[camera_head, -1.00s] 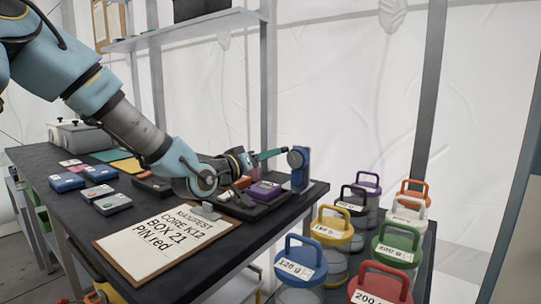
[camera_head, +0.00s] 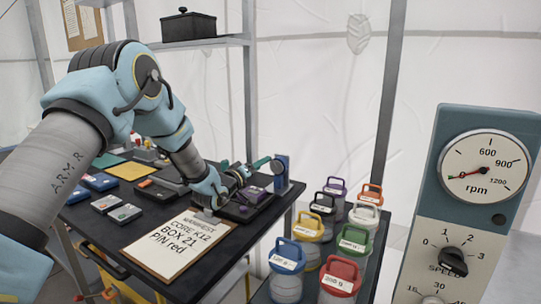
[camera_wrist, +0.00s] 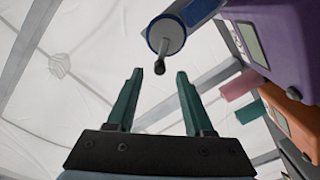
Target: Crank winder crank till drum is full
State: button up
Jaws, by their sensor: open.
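The winder (camera_head: 281,172) is a blue upright at the far right end of the dark table, with a round grey part on its side. In the wrist view, its round blue-rimmed face (camera_wrist: 160,30) is near the top, with a dark crank knob (camera_wrist: 157,66) sticking out. My gripper (camera_head: 264,162) is beside the winder. Its green fingers stand apart in the wrist view (camera_wrist: 158,76), and the knob appears between their tips, with no clear contact. How full the drum is cannot be made out.
A clipboard (camera_head: 170,236) lies on the table front. Several lidded, handled canisters, including a red one (camera_head: 340,276), stand to the right. A panel with an rpm dial (camera_head: 484,168) stands at the far right.

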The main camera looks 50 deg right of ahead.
aim_at(272, 166)
jog(key=p+x, duration=0.2)
jog(key=x, duration=0.6)
jog(key=shift+a, duration=0.1)
jog(key=shift+c, duration=0.3)
grip_shut()
